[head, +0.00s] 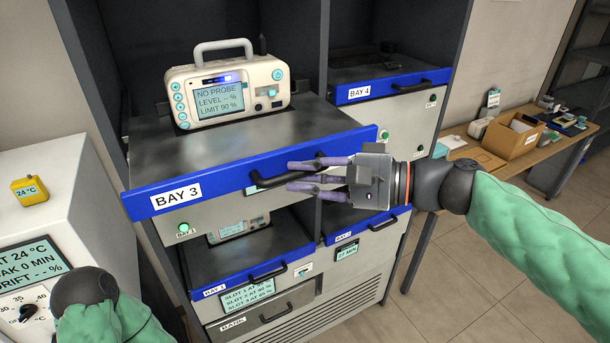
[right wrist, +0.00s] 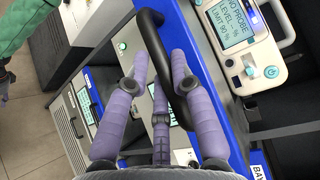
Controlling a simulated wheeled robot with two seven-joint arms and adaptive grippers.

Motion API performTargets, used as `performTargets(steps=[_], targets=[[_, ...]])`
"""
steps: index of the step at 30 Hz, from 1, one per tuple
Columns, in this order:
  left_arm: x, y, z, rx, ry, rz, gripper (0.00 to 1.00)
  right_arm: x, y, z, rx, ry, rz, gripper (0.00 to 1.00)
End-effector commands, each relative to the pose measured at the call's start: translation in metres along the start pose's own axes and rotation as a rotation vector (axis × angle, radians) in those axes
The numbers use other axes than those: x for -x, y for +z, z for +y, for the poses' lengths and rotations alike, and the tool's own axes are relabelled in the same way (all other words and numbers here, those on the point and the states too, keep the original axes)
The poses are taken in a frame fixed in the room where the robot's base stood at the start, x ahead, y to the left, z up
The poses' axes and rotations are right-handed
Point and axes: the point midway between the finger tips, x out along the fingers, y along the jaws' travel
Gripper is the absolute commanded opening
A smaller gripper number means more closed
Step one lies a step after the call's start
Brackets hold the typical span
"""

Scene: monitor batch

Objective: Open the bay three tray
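The bay three tray (head: 160,157), with a blue front lip labelled BAY 3, stands out from the cabinet. A cream monitor rests on it (head: 231,90). Its black handle (head: 262,181) is on the blue front and is partly hidden by my right gripper. My right gripper (head: 290,176) has its purple fingers at the handle. In the right wrist view, the handle (right wrist: 152,40) passes between the spread fingers (right wrist: 159,60), close to the right-hand one; firm contact cannot be told.
The bay four tray (head: 368,85) sits further back at the right. The bay one tray (head: 205,270) and bay two tray (head: 350,222) are below. A white unit (head: 50,190) stands close at the left. A table (head: 480,145) with boxes is at the right; open floor lies before it.

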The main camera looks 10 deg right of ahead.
Motion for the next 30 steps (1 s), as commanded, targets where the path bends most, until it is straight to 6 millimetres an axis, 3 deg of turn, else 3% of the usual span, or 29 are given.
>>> performTargets(steps=[1, 3, 16, 30], targets=[[0.000, 0.000, 0.000, 0.000, 0.000, 0.000, 0.40, -0.001, 0.000, 0.002, -0.002, 0.004, -0.002, 0.35], [0.000, 0.000, 0.000, 0.000, 0.000, 0.000, 0.40, -0.001, 0.000, 0.002, -0.002, 0.003, -0.002, 0.48], [0.000, 0.000, 0.000, 0.000, 0.000, 0.000, 0.40, 0.006, -0.001, 0.000, -0.001, 0.000, 0.003, 0.48], [0.000, 0.000, 0.000, 0.000, 0.000, 0.000, 0.40, 0.081, -0.002, 0.001, -0.002, 0.000, 0.006, 0.48]])
